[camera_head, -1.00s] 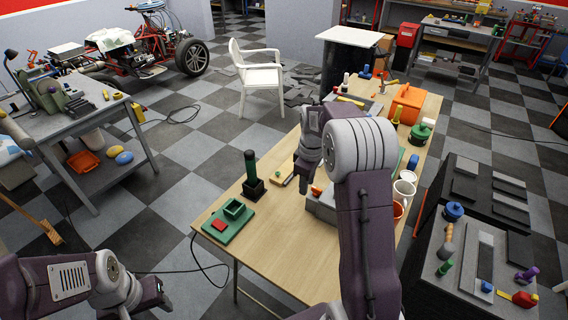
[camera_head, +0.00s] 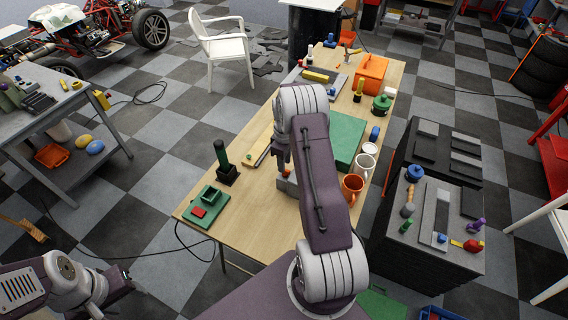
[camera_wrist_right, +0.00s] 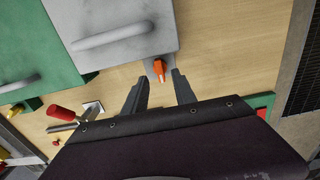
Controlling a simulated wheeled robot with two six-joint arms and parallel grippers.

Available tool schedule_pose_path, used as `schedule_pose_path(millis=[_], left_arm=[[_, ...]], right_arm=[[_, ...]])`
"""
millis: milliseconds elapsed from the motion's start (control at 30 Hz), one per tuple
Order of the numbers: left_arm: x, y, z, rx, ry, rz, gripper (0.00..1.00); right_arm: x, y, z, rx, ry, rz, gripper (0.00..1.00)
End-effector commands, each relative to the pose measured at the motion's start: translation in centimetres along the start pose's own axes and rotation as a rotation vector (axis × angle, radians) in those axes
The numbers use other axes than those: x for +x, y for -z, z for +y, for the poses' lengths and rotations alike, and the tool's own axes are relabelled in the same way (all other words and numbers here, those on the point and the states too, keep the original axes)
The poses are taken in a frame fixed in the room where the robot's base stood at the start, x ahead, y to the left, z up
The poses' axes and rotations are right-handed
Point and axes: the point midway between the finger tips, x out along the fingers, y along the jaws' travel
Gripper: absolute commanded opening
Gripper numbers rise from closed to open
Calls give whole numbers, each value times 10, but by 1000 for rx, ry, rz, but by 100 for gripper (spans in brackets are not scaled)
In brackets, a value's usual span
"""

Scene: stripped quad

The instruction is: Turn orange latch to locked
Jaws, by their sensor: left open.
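The orange latch (camera_wrist_right: 159,70) is a small knob on the edge of a grey box (camera_wrist_right: 120,30) with a bar handle, seen in the right wrist view. In the head view the latch (camera_head: 287,171) shows just below my right gripper (camera_head: 281,160), and most of the grey box (camera_head: 287,187) is hidden by my arm. My left gripper (camera_head: 122,282) is open and empty at the lower left, away from the table.
A green case (camera_head: 346,138) lies beside the grey box. White (camera_head: 365,166) and orange (camera_head: 352,187) mugs stand at the table's right edge. A dark-based green post (camera_head: 226,172) and a green tray (camera_head: 206,207) are to the left. The wooden table's near part is clear.

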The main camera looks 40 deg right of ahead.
Motion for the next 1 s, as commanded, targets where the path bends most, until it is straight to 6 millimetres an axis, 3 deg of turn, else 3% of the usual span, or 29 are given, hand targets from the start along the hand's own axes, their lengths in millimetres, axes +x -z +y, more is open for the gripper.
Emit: schedule_pose_path(millis=[200, 467, 600, 1000], left_arm=[[-12, 1, 0, 0, 0, 0, 49], [-11, 1, 0, 0, 0, 0, 49], [-11, 1, 0, 0, 0, 0, 49], [-7, 1, 0, 0, 0, 0, 49]], right_arm=[[25, 0, 0, 0, 0, 0, 33], [29, 0, 0, 0, -1, 1, 33], [29, 0, 0, 0, -1, 1, 0], [29, 0, 1, 42, -2, 1, 0]])
